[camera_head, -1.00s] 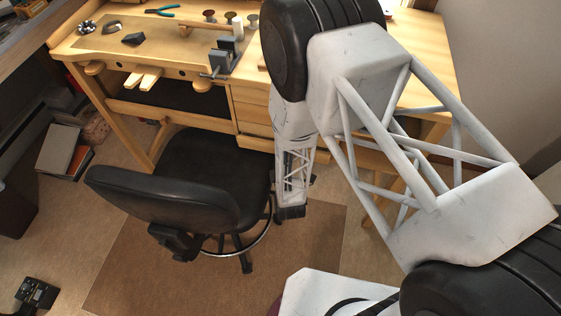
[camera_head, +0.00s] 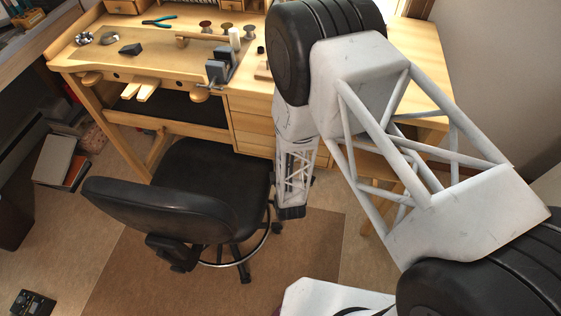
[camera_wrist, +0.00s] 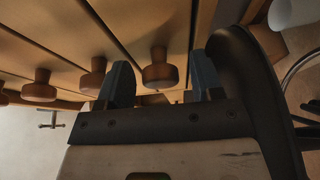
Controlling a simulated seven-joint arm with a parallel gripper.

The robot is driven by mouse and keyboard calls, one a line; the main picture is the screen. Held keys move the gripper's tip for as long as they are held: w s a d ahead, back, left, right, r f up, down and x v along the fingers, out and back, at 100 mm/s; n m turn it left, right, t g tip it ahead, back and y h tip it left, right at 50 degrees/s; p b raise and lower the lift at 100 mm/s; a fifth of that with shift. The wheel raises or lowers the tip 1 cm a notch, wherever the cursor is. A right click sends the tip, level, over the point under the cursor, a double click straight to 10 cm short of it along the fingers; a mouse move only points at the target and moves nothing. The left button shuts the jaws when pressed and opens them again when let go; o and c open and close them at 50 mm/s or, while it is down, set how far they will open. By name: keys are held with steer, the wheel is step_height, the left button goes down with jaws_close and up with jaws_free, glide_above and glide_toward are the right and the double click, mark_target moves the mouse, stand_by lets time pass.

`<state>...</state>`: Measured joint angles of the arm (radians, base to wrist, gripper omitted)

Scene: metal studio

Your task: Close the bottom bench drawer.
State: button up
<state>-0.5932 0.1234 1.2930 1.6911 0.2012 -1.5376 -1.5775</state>
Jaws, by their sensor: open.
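The wooden bench's stacked drawers (camera_head: 252,125) show left of my arm in the head view. The bottom drawer front (camera_head: 253,148) looks about level with those above, though my arm hides its right part. In the wrist view, several drawer fronts with round wooden knobs run across the top. My gripper (camera_wrist: 161,62) is open, its two blue-grey fingers apart. The rightmost knob (camera_wrist: 160,70), apparently the bottom drawer's (camera_wrist: 165,25), appears between the fingers. I cannot tell whether the fingers touch the drawer front. My fingertips cannot be made out in the head view.
A black swivel chair (camera_head: 165,210) stands close in front of the bench, left of my arm. A brown mat (camera_head: 315,245) lies on the floor beneath it. A vise (camera_head: 222,68) and tools are on the benchtop. Some floor is clear right of the chair.

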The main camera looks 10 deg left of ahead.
steer(key=v, duration=0.7)
steer(key=shift+s+d, duration=0.15)
steer(key=shift+s, duration=0.2)
stand_by(0.5)
